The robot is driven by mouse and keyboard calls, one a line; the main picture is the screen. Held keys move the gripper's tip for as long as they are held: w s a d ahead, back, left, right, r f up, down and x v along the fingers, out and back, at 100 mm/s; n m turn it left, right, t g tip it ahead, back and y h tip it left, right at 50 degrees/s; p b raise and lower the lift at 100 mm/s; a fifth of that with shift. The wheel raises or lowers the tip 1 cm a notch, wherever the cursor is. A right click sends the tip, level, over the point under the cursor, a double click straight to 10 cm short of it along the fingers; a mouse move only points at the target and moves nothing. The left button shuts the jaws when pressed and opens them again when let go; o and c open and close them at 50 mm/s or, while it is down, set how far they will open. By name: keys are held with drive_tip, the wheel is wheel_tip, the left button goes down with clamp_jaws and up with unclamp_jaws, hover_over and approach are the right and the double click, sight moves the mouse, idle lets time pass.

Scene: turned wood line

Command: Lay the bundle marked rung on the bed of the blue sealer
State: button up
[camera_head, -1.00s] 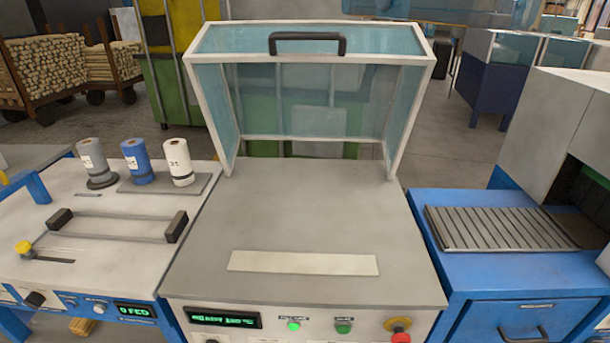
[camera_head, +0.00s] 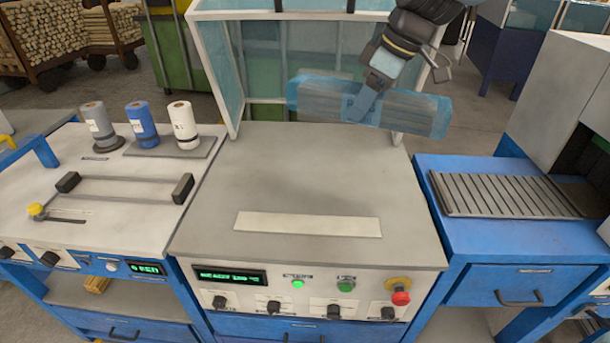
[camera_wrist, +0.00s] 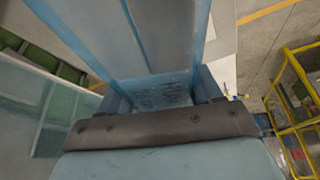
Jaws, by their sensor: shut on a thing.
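The sealer has a bare grey bed (camera_head: 310,180) with a pale strip (camera_head: 308,224), a blue lower body, and a raised clear lid (camera_head: 215,70).
On the left a white bench (camera_head: 60,180) holds three film rolls (camera_head: 142,124) and a black-ended bar (camera_head: 125,188). On the right a blue table (camera_head: 540,248) carries a slatted roller bed (camera_head: 505,195) leading into a grey housing. The sealer bed is clear.

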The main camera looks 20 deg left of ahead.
wheel_tip(320, 180, down, 11)
drive_tip(key=n+g, duration=0.2)
drive_tip(key=n, duration=0.2)
drive_tip(key=w+a+f, duration=0.1)
drive_tip(key=a+f, duration=0.2)
drive_tip(key=a, duration=0.1)
drive_tip(key=w+a+f, duration=0.2)
drive_tip(key=a+f, duration=0.1)
drive_tip(key=w+a+f, duration=0.1)
drive_tip(key=a+f, duration=0.2)
drive_tip(key=a, duration=0.1)
drive_tip(key=shift+w+a, duration=0.3)
drive_tip(key=shift+a, duration=0.05)
drive_tip(key=shift+w+a+f, duration=0.2)
drive_tip(key=shift+a+f, duration=0.4)
drive_tip(key=shift+f, duration=1.6)
drive_tip(key=shift+f+t, duration=0.15)
drive_tip(key=shift+t, duration=0.15)
drive_tip(key=o, duration=1.4)
drive_tip(key=shift+d, duration=0.1)
